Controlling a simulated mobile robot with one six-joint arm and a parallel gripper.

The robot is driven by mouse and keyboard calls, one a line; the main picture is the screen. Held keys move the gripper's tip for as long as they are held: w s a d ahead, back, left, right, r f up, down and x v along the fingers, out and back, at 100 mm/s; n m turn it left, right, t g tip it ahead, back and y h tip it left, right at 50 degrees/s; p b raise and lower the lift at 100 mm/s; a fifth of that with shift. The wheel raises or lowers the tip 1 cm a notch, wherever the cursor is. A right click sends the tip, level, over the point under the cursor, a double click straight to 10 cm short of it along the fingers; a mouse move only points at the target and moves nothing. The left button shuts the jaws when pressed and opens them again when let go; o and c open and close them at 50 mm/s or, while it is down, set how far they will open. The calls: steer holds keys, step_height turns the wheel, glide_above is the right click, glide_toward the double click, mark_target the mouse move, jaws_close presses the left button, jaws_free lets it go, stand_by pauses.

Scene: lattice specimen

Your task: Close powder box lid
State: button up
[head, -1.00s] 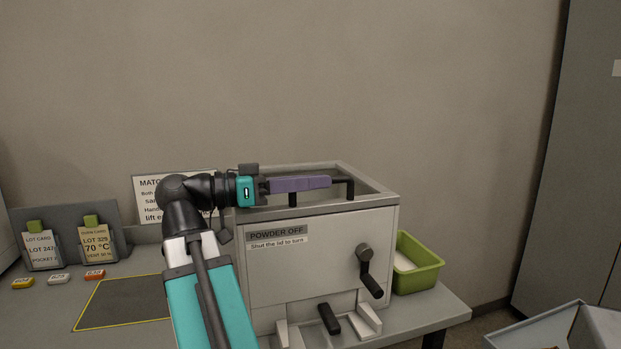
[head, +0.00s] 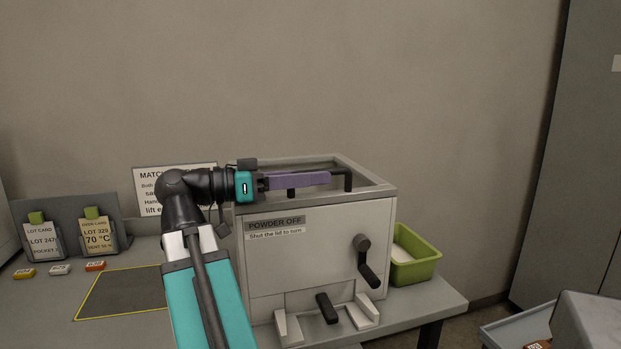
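The powder box (head: 318,238) is a pale grey box on the bench, labelled "POWDER OFF" and "Shut the lid to turn". A dark bar handle (head: 348,181) stands on two posts at its top, inside the raised rim. My gripper (head: 328,178) has long purple fingers and reaches in from the left, level, lying along the bar. The fingers cover most of the bar, so I cannot tell whether they are shut on it. The lid surface is mostly hidden by the rim and my arm, and its exact position is unclear.
A dark crank (head: 368,262) is on the box front, with a second dark handle (head: 326,308) below. A green bin (head: 415,262) stands right of the box. Lot cards (head: 97,234) and small coloured tags (head: 59,269) are at left, near a yellow-edged dark mat (head: 120,293).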

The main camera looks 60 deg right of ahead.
steer(key=shift+w+a, duration=0.15)
steer(key=shift+v, duration=5.8)
